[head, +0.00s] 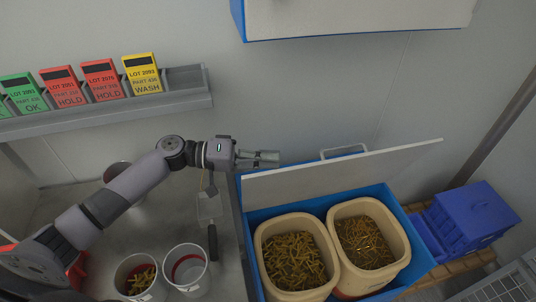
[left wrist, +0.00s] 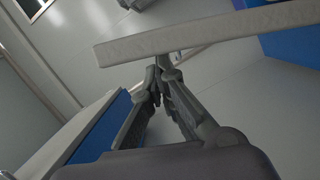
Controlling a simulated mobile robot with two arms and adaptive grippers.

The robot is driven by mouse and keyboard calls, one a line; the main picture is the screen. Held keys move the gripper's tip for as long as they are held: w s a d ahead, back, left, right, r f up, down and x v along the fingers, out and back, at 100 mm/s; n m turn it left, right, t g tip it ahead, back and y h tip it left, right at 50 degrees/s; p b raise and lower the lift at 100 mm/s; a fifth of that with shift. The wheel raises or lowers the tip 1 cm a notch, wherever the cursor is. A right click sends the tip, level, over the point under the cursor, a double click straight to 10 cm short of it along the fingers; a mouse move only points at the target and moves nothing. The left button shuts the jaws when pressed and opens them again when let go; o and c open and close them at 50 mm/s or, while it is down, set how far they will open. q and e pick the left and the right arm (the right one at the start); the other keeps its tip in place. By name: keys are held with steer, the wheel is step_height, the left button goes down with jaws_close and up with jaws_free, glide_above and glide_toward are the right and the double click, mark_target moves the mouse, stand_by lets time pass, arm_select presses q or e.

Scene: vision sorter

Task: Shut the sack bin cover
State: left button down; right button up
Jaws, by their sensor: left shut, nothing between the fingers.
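The sack bin (head: 398,200) is a blue box holding two tan sacks (head: 268,235) filled with brownish strips. Its pale cover (head: 345,172) stands raised at the back edge, so the bin is open. A grey handle (head: 343,152) shows beyond the cover's upper edge. My left gripper (head: 278,158) is shut and empty, close to the upper edge at the cover's left end. In the left wrist view the gripper (left wrist: 157,75) points towards a pale board (left wrist: 200,35), likely the cover; I cannot tell whether they touch. My right gripper is not in view.
A blue-edged white panel (head: 350,15) hangs above. A rack (head: 180,100) holds several coloured lot cards at the upper left. White buckets (head: 187,268) stand on the grey worktop left of the bin. Blue crates (head: 470,215) sit on a wooden pallet at right.

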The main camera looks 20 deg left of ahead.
arm_select(q)
steer(key=s+d+f+m+y+b, duration=0.1)
steer(key=s+d+f+m+b, duration=0.4)
steer(key=s, duration=0.7)
step_height(320, 180, down, 2)
steer(key=d+b, duration=0.1)
steer(key=d, duration=0.2)
steer(key=shift+t, duration=0.3)
steer(key=shift+f, duration=0.1)
